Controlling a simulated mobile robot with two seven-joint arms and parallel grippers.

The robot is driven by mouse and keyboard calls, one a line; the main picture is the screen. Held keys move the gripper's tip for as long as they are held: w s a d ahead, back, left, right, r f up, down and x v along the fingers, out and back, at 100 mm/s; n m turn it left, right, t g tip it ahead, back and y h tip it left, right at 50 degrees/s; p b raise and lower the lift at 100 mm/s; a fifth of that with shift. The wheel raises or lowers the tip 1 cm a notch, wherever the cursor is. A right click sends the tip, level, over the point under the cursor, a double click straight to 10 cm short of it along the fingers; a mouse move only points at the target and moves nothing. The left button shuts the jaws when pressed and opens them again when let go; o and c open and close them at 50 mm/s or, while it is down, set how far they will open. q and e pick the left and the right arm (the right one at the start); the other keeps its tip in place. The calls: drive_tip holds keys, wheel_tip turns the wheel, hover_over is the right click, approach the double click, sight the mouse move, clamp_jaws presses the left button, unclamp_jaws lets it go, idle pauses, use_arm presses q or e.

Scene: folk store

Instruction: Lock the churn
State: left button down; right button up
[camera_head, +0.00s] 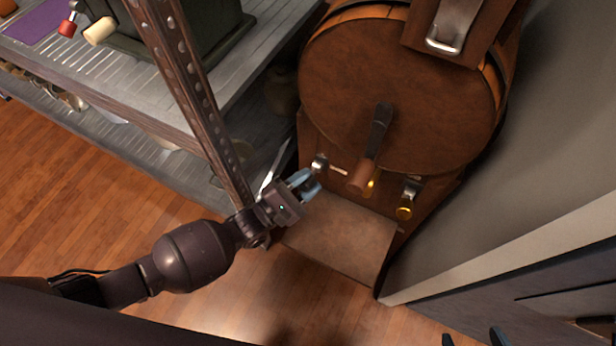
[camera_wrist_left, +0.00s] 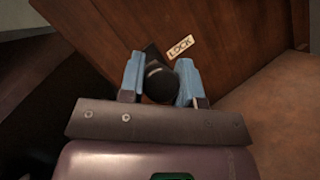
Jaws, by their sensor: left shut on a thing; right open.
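The wooden churn (camera_head: 340,75), a round brown drum on a stand, is at the upper right of the head view. A crank with a wooden grip (camera_head: 362,176) is on its front face. My left gripper (camera_head: 305,184) is at the left of the stand, below the drum. In the left wrist view the blue fingers (camera_wrist_left: 160,88) are shut on a dark round knob (camera_wrist_left: 159,76). A "LOCK" label (camera_wrist_left: 181,47) is on the wood just beyond the knob. My right gripper (camera_head: 472,338) shows only its parted fingertips at the bottom edge.
A brass-coloured knob (camera_head: 404,212) is on the stand's right side. The stand's flat lower board (camera_head: 340,238) juts out in front. A metal shelf (camera_head: 240,85) with an upright post is close on the left; a grey wall (camera_head: 540,130) is on the right.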

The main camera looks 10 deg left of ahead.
use_arm(q)
drive_tip(key=c, duration=0.8)
unclamp_jaws()
drive_tip(key=shift+a, duration=0.1)
drive_tip(key=v, duration=1)
drive_tip(key=shift+s+a+p, duration=0.15)
drive_tip(key=shift+s+p, duration=0.2)
